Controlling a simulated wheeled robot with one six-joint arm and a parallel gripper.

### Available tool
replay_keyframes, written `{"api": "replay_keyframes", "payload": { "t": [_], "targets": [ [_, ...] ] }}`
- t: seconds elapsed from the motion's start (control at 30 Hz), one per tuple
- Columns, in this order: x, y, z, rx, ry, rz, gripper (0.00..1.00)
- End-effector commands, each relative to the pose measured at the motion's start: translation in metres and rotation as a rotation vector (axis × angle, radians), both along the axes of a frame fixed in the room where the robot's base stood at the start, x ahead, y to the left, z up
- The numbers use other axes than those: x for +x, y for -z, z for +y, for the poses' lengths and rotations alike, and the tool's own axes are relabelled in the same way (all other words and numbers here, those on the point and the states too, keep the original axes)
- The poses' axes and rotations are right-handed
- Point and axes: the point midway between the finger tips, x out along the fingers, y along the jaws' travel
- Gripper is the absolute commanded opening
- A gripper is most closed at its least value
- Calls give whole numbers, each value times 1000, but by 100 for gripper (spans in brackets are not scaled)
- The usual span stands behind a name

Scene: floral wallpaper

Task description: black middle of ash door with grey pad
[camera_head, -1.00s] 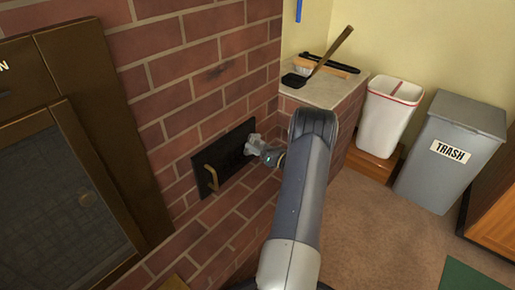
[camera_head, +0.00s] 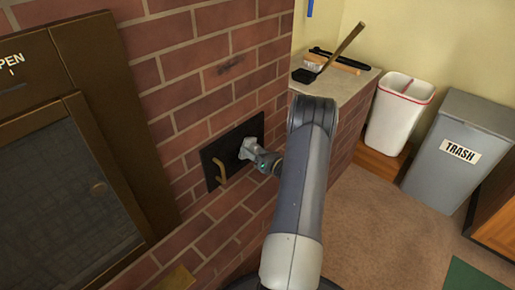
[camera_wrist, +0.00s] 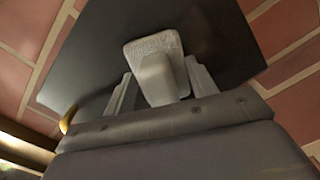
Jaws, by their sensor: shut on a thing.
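The ash door (camera_head: 236,141) is a black rectangular plate set in the brick wall, with a brass handle (camera_head: 220,172) at its left end. It looks closed. My gripper (camera_head: 251,149) is at the middle of the door, shut on the grey pad (camera_wrist: 153,50). In the wrist view the pad lies between the two fingers, its face against or very near the black ash door (camera_wrist: 204,34); I cannot tell whether it touches. The part of the door behind the pad is hidden. In the head view the pad is mostly hidden by the gripper.
A brown oven-like door (camera_head: 60,190) stands at the left. A ledge (camera_head: 345,88) holds a shovel (camera_head: 306,75) and a brush (camera_head: 318,61). A white bin (camera_head: 398,113) and a grey trash bin (camera_head: 460,150) stand at the right. The floor beside my arm is clear.

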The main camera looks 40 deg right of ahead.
Motion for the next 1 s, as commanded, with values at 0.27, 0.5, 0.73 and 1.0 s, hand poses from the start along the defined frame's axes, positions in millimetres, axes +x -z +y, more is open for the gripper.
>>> {"api": "replay_keyframes", "payload": {
  "t": [0.27, 0.5, 0.73, 1.0],
  "targets": [
    [0, -1, 12, -1, -5, -2, 36],
    [-4, -1, 34, 0, -7, 0, 36],
    [-7, 0, 45, -1, -6, -1, 36],
    [-10, 0, 61, 0, -4, 0, 36]
  ]
}}
